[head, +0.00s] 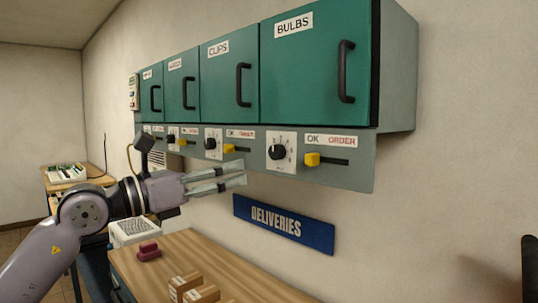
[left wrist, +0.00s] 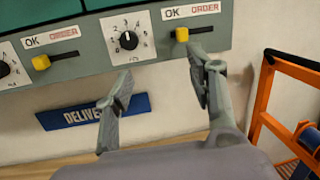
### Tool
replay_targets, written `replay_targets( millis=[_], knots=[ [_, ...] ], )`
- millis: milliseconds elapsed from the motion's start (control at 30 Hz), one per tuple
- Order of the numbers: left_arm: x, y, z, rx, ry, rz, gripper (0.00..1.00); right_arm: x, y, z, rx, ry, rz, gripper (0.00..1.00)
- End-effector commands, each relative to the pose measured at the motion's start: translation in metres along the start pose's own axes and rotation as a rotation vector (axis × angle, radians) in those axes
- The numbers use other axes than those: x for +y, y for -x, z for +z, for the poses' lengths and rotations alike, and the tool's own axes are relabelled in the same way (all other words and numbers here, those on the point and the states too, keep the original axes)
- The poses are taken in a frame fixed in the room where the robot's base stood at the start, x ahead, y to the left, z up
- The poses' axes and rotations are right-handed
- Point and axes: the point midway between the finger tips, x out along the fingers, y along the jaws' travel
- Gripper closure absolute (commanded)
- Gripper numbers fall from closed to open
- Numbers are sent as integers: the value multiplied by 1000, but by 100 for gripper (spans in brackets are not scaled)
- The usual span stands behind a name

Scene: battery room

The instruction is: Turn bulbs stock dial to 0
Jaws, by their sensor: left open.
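The bulbs stock dial (head: 277,152) is a black knob on a white numbered plate, under the green cabinet door labelled BULBS (head: 310,65). It also shows in the left wrist view (left wrist: 128,40), where its pointer mark looks roughly upward, near 3; the exact number is hard to read. My left gripper (head: 243,173) is open and empty, with its fingers pointing right, below the dial panel and left of the bulbs dial in the head view. In the left wrist view its spread fingers (left wrist: 161,68) lie below the dial, apart from it. My right gripper is not in view.
A yellow slider (head: 312,159) marked OK and ORDER sits right of the dial. More dials and sliders line the panel to the left. A blue DELIVERIES sign (head: 284,224) and a wooden table (head: 205,252) with boxes are below. An orange frame (left wrist: 266,105) stands at right.

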Motion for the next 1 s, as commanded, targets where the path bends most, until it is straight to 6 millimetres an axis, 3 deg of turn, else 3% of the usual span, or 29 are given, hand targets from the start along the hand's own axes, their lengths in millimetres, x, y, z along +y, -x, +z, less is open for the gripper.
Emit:
replay_targets(
  millis=[133,367,1000],
  knots=[
    [24,12,18,89,-130,110,49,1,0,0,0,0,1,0],
    [34,6,24,122,-165,148,49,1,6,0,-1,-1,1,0],
    [53,-123,12,120,-161,145,49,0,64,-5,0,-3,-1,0]
  ],
)
